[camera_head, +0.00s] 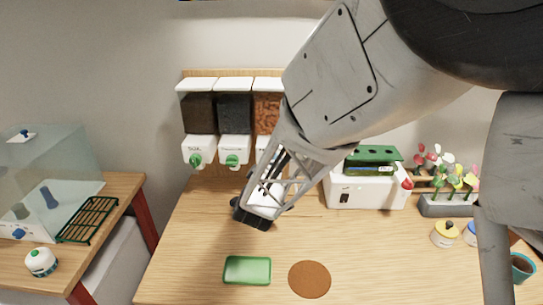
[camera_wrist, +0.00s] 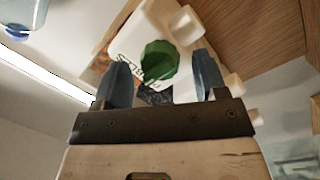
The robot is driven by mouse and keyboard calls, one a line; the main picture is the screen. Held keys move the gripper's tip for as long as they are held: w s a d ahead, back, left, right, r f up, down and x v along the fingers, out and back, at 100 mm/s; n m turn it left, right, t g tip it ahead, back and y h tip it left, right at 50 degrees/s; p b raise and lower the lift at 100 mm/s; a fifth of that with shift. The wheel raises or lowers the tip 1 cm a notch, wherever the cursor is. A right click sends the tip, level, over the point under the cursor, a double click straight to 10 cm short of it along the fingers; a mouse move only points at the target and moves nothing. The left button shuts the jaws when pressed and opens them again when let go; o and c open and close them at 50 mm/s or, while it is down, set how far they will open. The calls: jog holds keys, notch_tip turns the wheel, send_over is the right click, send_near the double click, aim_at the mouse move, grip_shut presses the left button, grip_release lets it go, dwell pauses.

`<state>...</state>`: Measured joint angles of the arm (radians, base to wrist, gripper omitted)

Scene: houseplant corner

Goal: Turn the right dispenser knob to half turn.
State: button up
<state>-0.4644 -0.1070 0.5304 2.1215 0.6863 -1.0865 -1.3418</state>
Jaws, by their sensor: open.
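The right dispenser (camera_head: 268,108) holds orange-brown chunks and is partly covered by my arm in the head view. Its knob is hidden there. In the wrist view a faceted green knob (camera_wrist: 159,61) sits on a white front with partly covered dark lettering. My gripper (camera_wrist: 160,68) is open, with one dark finger to the left of the knob and one to the right. Whether the fingertips reach around the knob or stop short of it, I cannot tell. The knob's turn angle is unclear.
Two more dispensers have green knobs, the left (camera_head: 196,160) and the middle (camera_head: 232,161). On the table lie a green tray (camera_head: 247,270) and a brown disc (camera_head: 309,279). A white box (camera_head: 366,193) stands right of my gripper. A clear case (camera_head: 55,185) is at far left.

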jog(key=c, duration=0.9)
